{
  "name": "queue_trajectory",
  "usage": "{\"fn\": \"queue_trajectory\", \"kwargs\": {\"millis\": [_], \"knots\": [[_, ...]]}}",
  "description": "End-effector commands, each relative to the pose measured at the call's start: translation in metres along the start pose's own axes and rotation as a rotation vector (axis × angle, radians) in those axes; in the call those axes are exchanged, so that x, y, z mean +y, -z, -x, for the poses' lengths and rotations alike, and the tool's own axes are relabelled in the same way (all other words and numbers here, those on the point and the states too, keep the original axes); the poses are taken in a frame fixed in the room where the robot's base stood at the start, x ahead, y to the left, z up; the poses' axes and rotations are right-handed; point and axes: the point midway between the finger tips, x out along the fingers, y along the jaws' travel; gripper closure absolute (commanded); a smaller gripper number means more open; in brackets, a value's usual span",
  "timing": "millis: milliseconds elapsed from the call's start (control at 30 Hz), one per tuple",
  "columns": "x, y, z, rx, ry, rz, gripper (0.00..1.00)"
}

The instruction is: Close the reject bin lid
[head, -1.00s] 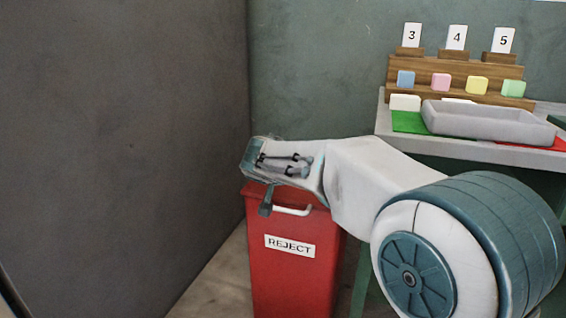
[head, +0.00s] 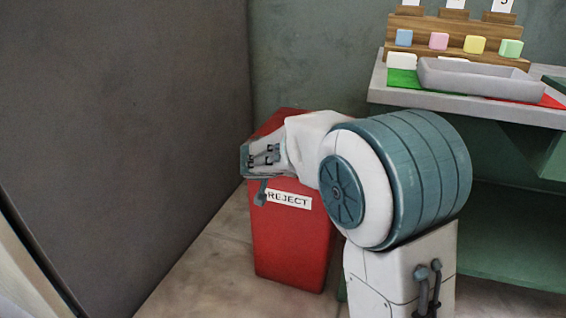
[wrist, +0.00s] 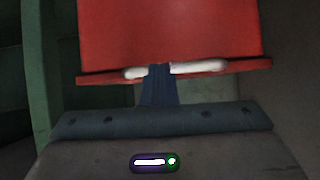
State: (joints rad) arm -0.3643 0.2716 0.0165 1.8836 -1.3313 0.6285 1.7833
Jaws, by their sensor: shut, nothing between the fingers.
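The red reject bin (head: 290,245) stands on the floor, with a white REJECT label on its front. A red surface at its top, apparently the lid (head: 274,122), shows behind my arm. My gripper (head: 261,192) is shut and empty, with its tip low at the bin's front near the label. In the wrist view, the dark fingers of my gripper (wrist: 160,72) overlap the middle of a white handle (wrist: 198,67) on a red rim; touching or apart is unclear. A red panel (wrist: 170,30) fills the view above it. My arm hides much of the lid, so its angle is unclear.
A dark grey wall (head: 110,130) is left of the bin. A table (head: 380,85) with a grey tray (head: 470,76) and coloured blocks stands at the right. Some bare floor (head: 205,260) shows left of the bin.

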Motion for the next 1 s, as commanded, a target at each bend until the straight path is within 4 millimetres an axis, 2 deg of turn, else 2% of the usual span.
{"fn": "queue_trajectory", "kwargs": {"millis": [33,267,367,533,600,700,900,1000], "knots": [[0.009,-0.015,-0.013,-0.026,-0.025,0.004,1.00],[0.010,-0.009,-0.011,-0.025,-0.028,0.001,1.00],[0.010,0.004,0.000,-0.016,-0.025,-0.003,1.00],[0.008,0.037,0.037,0.013,-0.009,-0.013,1.00],[0.005,0.013,0.046,0.008,-0.005,-0.001,1.00],[0.003,-0.008,0.059,0.011,0.000,0.001,1.00],[0.001,-0.041,0.076,0.014,0.004,-0.001,1.00],[0.002,-0.049,0.081,0.015,0.003,-0.002,1.00]]}}
